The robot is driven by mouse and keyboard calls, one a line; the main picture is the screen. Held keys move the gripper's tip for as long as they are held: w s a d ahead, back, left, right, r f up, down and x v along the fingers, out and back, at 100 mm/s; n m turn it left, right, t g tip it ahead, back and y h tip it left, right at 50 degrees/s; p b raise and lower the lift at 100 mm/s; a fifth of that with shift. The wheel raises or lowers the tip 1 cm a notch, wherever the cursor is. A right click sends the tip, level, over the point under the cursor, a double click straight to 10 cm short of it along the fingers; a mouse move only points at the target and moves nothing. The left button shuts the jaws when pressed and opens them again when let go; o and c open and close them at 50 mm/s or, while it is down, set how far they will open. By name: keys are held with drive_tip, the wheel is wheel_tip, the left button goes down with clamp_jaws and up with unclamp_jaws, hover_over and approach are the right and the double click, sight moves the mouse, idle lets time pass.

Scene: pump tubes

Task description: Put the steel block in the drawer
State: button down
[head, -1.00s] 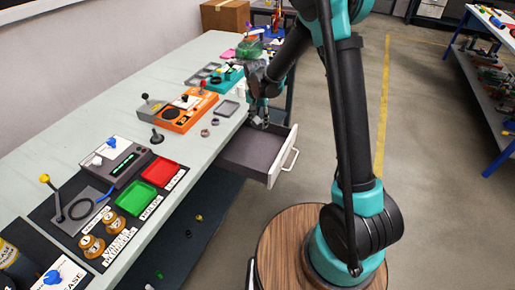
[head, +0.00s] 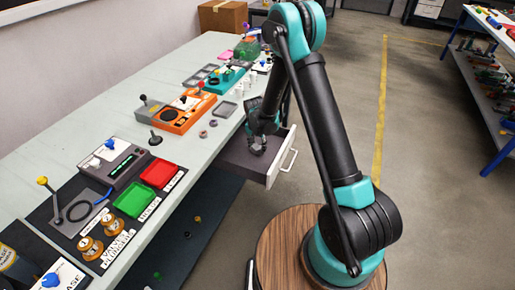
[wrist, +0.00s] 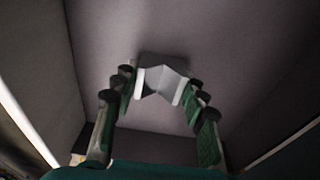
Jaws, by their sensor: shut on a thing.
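The grey steel block (wrist: 162,66), with a V-shaped notch, sits between the fingertips of my gripper (wrist: 160,88) in the wrist view. The gripper is shut on it. Dark grey drawer walls and floor surround them in that view. In the head view the drawer (head: 235,154) is pulled out from the bench's front and has a white handle (head: 289,160). My gripper (head: 258,146) points down into it there; the block is too small and hidden to make out. I cannot tell whether the block touches the drawer floor.
The bench top beside the drawer holds an orange panel (head: 186,117), a small grey tray (head: 225,109), two small rings, and red (head: 160,173) and green (head: 134,201) trays nearer. A cardboard box (head: 222,16) stands far back. Open floor lies right of the drawer.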

drive_tip(key=shift+f, duration=0.25)
drive_tip(key=shift+f, duration=0.15)
drive_tip(key=c, duration=0.9)
unclamp_jaws()
drive_tip(key=shift+o, duration=0.2)
